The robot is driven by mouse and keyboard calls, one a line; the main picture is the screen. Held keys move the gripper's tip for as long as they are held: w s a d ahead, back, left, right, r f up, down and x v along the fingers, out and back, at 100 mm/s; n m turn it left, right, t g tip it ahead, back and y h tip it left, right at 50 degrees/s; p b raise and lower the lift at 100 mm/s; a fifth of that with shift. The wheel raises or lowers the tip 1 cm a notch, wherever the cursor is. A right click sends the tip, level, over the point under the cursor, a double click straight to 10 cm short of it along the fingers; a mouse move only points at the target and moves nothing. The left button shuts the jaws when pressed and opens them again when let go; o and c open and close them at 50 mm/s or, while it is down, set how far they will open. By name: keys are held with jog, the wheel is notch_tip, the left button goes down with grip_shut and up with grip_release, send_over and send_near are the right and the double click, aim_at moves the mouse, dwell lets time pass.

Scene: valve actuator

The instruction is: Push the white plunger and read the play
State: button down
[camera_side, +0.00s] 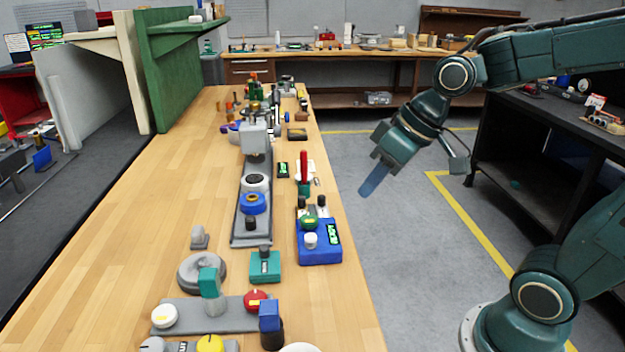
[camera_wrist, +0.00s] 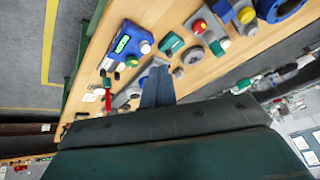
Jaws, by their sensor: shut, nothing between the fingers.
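A blue box (camera_side: 320,254) with a green-lit display (camera_side: 333,233) sits near the right edge of the wooden bench in the side view. A white plunger-like knob (camera_side: 310,240) stands on its front part, with a green knob just behind it. In the wrist view the blue box (camera_wrist: 113,37) is at upper left, with the white knob (camera_wrist: 145,48) at its right end. The display text is too small to read. My gripper (camera_side: 367,190) is shut and empty, in the air beyond the bench's right edge, apart from the box. Its blue fingers (camera_wrist: 157,88) show in the wrist view.
A red-handled lever (camera_side: 304,168) stands behind the blue box. A teal box (camera_side: 265,266) and a grey rail (camera_side: 251,220) with a blue ring lie to its left. A white button (camera_side: 164,316) and a red button are in front. The bench's left side is clear.

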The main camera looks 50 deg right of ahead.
jog(key=w+d+f+y, duration=0.1)
jog(key=w+f+y, duration=0.3)
jog(key=w, duration=0.8)
jog(key=shift+w+f+t+y, duration=0.2)
jog(key=shift+f+t+y, duration=0.15)
jog(key=shift+f, duration=0.25)
jog(key=shift+f, duration=0.15)
send_near(306, 236)
jog(key=shift+w+a+f, duration=0.7)
jog(key=shift+w+a, duration=0.1)
jog(key=shift+a, duration=0.15)
jog(key=shift+w+a+f, duration=0.65)
jog(key=shift+w+a, duration=0.1)
jog(key=shift+a, duration=0.2)
jog(key=shift+f, duration=0.95)
dwell(1.9)
jog(key=shift+r, duration=1)
